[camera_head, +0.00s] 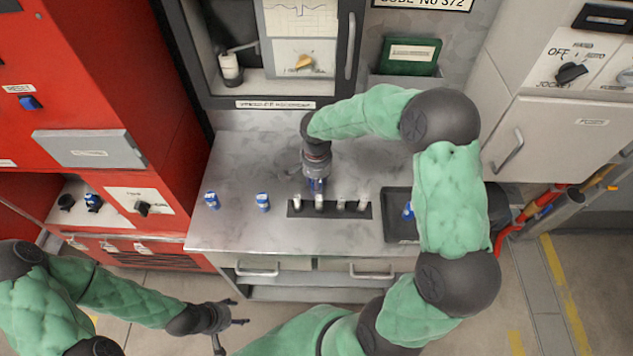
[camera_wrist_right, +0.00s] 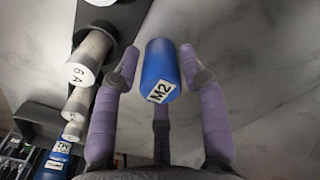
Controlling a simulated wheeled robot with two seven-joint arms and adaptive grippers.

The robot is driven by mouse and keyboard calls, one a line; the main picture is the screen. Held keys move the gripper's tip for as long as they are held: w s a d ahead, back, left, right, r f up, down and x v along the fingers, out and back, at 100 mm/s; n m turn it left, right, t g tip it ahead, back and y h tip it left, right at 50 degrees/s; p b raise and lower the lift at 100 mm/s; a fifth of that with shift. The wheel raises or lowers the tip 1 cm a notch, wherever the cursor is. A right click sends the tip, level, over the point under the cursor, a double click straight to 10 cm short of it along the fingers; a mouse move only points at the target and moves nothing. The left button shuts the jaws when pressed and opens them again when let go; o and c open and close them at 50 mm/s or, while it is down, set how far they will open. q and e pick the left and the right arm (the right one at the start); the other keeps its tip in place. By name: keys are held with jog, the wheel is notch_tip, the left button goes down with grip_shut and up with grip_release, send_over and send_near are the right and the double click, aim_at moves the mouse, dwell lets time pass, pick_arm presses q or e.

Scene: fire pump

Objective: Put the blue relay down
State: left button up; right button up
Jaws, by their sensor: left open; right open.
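A blue relay marked M2 (camera_wrist_right: 161,72) is between the purple-padded fingers of my right gripper (camera_wrist_right: 160,88) in the right wrist view. The fingers are spread, with gaps on the sides; whether the relay's base rests on the worktop cannot be seen. In the head view the right gripper (camera_head: 317,188) points down over the grey worktop (camera_head: 245,165), just behind the black strip, with the relay mostly hidden by the fingers. My left gripper (camera_head: 231,332) is open and empty in front of the cabinet, low in the head view.
A black strip (camera_head: 296,209) holds several white cylinders, one marked 6A (camera_wrist_right: 83,74). Two blue relays (camera_head: 212,200) (camera_head: 263,202) stand on the worktop at left. A dark tray (camera_head: 400,230) with a blue piece (camera_head: 408,211) is at right, partly behind my right arm. The worktop's back left is clear.

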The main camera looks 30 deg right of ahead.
jog(key=shift+r, duration=0.25)
jog(key=shift+o, duration=0.3)
notch_tip(320, 180, up, 12)
jog(key=p, duration=0.3)
jog(key=shift+f, duration=0.2)
jog(key=n+p, duration=0.4)
jog(key=n, duration=0.3)
jog(key=n+p, duration=0.5)
jog(key=n, duration=0.2)
jog(key=f+n+p, duration=0.1)
jog(key=n+p, duration=0.3)
jog(key=n, duration=0.3)
jog(key=shift+w+n, duration=0.25)
jog(key=shift+n, duration=0.15)
jog(key=shift+f, duration=0.55)
notch_tip(320, 180, down, 5)
jog(key=shift+r+b, duration=0.1)
jog(key=shift+b, duration=0.2)
jog(key=shift+s+f, duration=0.15)
jog(key=shift+f, duration=0.5)
jog(key=shift+f+b, duration=0.3)
jog(key=shift+f, duration=1.7)
grip_shut()
